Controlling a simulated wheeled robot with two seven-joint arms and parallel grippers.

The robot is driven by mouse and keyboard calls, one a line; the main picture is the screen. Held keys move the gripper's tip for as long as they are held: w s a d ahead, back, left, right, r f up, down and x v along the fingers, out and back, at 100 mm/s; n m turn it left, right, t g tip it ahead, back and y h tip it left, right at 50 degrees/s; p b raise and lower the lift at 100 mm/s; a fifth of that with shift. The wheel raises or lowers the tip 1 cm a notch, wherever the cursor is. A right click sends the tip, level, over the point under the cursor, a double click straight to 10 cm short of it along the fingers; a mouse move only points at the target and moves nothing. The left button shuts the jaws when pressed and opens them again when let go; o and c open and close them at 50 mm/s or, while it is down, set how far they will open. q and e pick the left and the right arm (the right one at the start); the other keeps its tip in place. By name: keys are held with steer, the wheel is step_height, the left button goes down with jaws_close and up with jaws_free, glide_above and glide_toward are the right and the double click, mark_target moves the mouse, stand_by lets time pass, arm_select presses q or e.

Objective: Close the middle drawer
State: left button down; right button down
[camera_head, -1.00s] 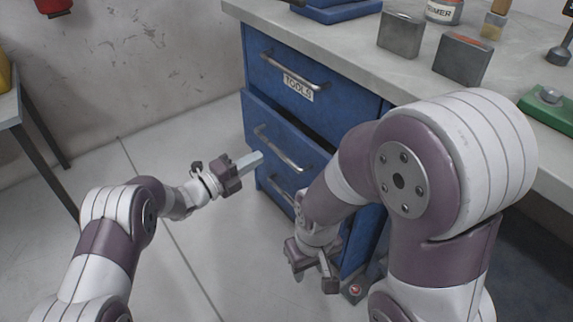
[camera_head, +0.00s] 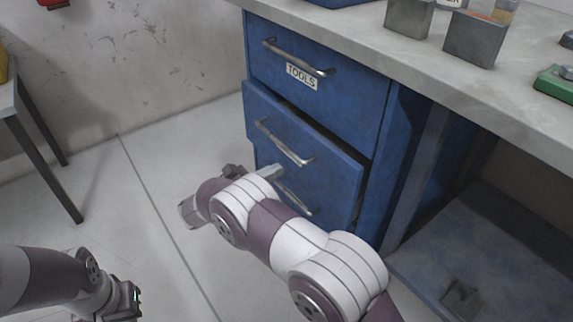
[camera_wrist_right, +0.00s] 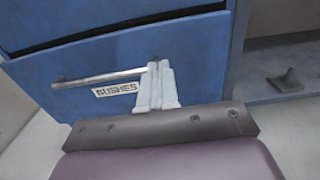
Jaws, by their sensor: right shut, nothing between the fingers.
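The middle drawer (camera_head: 303,155) of the blue cabinet stands partly open, with a dark gap along its top edge. Its metal handle (camera_head: 283,142) runs across the front. My right gripper (camera_head: 270,171) is shut and empty, low in front of the drawer face. In the wrist view its fingertips (camera_wrist_right: 158,66) overlap the handle's right end; contact cannot be told. My left gripper (camera_head: 125,300) is at the lower left, away from the cabinet, its fingers unclear.
The "TOOLS" drawer (camera_head: 320,85) above is shut. A lower handle (camera_head: 294,197) is partly behind my right arm. The worktop (camera_head: 400,55) holds grey bins (camera_head: 474,38) and a green item (camera_head: 555,84). An open bay (camera_head: 480,240) lies right of the drawers.

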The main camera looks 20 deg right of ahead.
mark_target(320, 147)
steer(key=b+x, duration=0.4)
steer(key=x, duration=0.7)
steer(key=shift+w+d+f, duration=0.1)
steer(key=shift+d+f, duration=0.1)
steer(key=shift+w+d+r, duration=0.15)
steer(key=shift+d, duration=0.35)
steer(key=b+x, duration=0.2)
steer(key=x, duration=0.2)
steer(key=shift+d, duration=0.2)
steer(key=shift+w+d+r, duration=0.1)
steer(key=shift+w+r, duration=0.05)
steer(key=shift+r, duration=0.05)
